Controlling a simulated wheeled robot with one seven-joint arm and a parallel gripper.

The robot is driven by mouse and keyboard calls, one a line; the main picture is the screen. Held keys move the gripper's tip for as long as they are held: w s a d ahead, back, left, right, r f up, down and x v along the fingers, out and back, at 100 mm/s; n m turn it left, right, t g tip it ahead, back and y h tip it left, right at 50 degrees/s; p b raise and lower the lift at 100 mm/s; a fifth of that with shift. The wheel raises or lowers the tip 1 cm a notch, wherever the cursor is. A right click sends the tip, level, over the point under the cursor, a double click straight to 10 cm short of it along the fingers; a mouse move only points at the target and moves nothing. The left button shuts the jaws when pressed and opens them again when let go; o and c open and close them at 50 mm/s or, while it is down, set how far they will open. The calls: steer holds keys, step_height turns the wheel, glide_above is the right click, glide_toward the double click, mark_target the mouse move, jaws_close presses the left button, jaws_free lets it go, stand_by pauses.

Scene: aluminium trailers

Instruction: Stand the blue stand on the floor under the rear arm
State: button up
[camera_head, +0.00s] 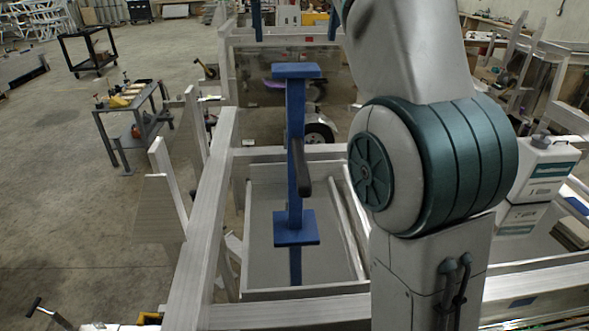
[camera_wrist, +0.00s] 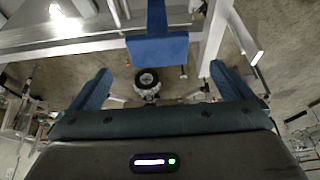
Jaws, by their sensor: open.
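The blue stand (camera_head: 295,150) is upright in the middle of the head view, a tall post with a flat plate at its top and another at its bottom. A dark handle-like piece (camera_head: 304,170) shows on its right side. Its base appears over a shallow grey frame or tray; I cannot tell exactly what it touches. In the wrist view one plate and part of the post of the stand (camera_wrist: 157,48) lie beyond my fingers. My gripper (camera_wrist: 160,67) is open, its two blue fingers wide apart and nothing between them. I cannot tell for sure which beam is the rear arm.
Aluminium rails (camera_head: 205,220) run left of the stand, with a crossbar (camera_head: 300,312) in front. A wheel (camera_head: 319,134) is behind it. White containers (camera_head: 543,170) stand at right. A tool cart (camera_head: 133,115) stands left, with open concrete floor (camera_head: 60,200) around it.

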mark_target(295, 68)
steer(key=b+x, duration=0.2)
steer(key=x, duration=0.6)
steer(key=shift+s+x, duration=0.15)
steer(key=shift+x, duration=1.2)
steer(key=shift+s+x, duration=0.15)
steer(key=shift+x, duration=1.15)
steer(key=shift+d+f, duration=0.15)
steer(key=shift+c, duration=0.3)
steer(key=c, duration=1.5)
steer(key=shift+r, duration=0.25)
steer(key=c, duration=0.4)
steer(key=shift+r, duration=0.1)
